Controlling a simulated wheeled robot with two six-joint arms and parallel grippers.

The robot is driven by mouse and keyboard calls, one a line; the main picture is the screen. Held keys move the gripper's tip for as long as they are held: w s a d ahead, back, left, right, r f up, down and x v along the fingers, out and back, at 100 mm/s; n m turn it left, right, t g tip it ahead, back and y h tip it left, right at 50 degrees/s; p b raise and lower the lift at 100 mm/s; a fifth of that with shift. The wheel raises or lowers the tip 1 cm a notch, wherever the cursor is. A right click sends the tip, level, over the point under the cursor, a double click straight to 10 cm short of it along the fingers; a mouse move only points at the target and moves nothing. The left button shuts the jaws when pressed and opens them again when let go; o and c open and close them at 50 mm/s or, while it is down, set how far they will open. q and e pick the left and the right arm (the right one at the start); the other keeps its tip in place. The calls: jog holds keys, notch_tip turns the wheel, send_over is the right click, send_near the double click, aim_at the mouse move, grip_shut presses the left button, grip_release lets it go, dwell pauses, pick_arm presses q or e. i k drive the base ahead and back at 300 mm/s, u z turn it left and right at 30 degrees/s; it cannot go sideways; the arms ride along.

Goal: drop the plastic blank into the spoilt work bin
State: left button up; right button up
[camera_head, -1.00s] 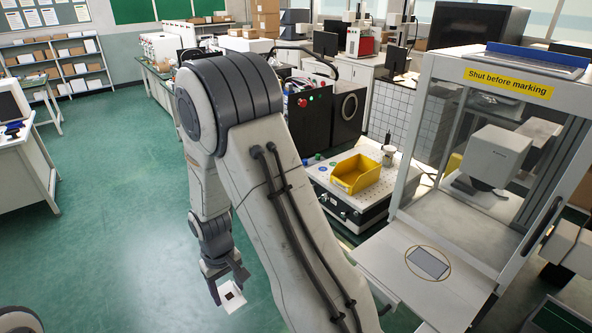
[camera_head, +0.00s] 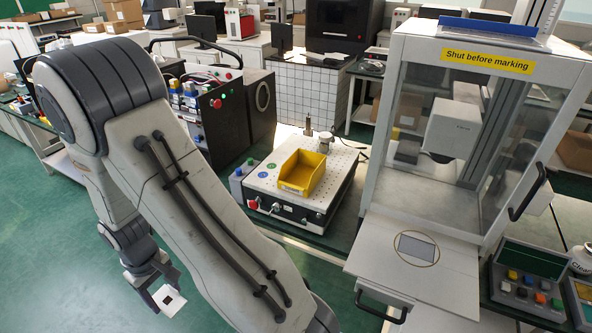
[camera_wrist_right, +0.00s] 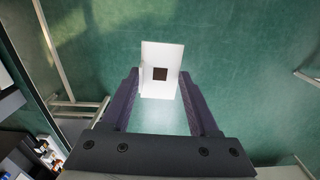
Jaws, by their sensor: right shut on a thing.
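My right gripper (camera_head: 160,290) is shut on the plastic blank (camera_head: 174,304), a small white piece with a dark square on it. It hangs over the green floor at the lower left of the head view. In the right wrist view the blank (camera_wrist_right: 152,53) sits between the fingertips, with only floor behind it. A yellow open-topped bin (camera_head: 293,188) stands right of my arm on a white perforated top, well apart from the gripper. Its inside looks empty; no label shows to tell if it is the spoilt work bin. My left gripper is not in view.
A marking cabinet (camera_head: 481,62) labelled "Shut before marking" stands at the right, with a plate (camera_head: 416,247) on its front shelf. A control box with coloured buttons (camera_head: 527,287) is at lower right. Dark equipment stands behind my arm. Floor at lower left is clear.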

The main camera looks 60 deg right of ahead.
aim_at(305, 178)
jog(key=z, duration=0.65)
jog(key=i, duration=0.8)
jog(key=z, duration=0.65)
jog(key=i, duration=0.45)
jog(key=u, duration=0.05)
